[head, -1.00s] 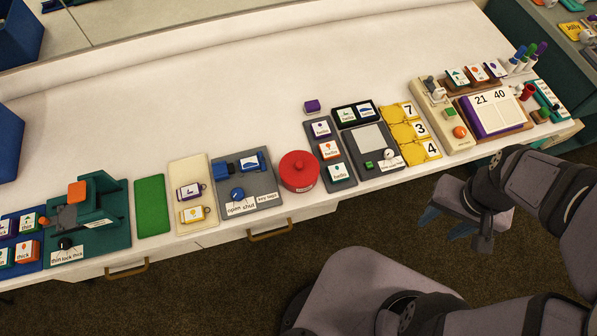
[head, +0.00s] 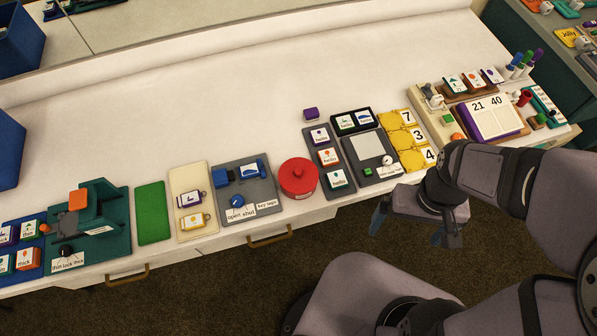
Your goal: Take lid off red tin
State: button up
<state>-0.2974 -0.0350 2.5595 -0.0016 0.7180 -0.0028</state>
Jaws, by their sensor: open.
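The red tin (head: 299,187) stands upright near the front edge of the white table, between a grey board and a column of cards. Its red lid (head: 298,173) sits on top with a small round knob in the middle. My gripper (head: 411,238) is open and empty, with its bluish fingers pointing down. It is to the right of the tin and in front of the table's edge in the picture, well apart from the tin.
A grey board with a blue latch (head: 247,186) lies just left of the tin. A dark strip of cards (head: 328,157) stands close on its right. A grey pad board (head: 369,150) and yellow number tiles (head: 407,135) lie further right. The table (head: 200,110) behind is clear.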

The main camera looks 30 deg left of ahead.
jog(key=s+a+f+n, duration=0.1)
jog(key=s+a+n, duration=0.15)
jog(key=a, duration=0.25)
notch_tip(320, 180, up, 3)
jog(key=m+t+p, duration=0.1)
jog(key=m, duration=0.5)
send_over(297, 171)
jog(key=shift+w+a+f, duration=0.15)
jog(key=shift+w+a, duration=0.05)
jog(key=shift+s+d+f+p, duration=0.1)
jog(key=shift+f+p, duration=0.75)
jog(key=shift+f, duration=1)
jog(key=shift+s+d+f+p, duration=0.1)
jog(key=shift+f+p, duration=0.7)
jog(key=shift+f, duration=1)
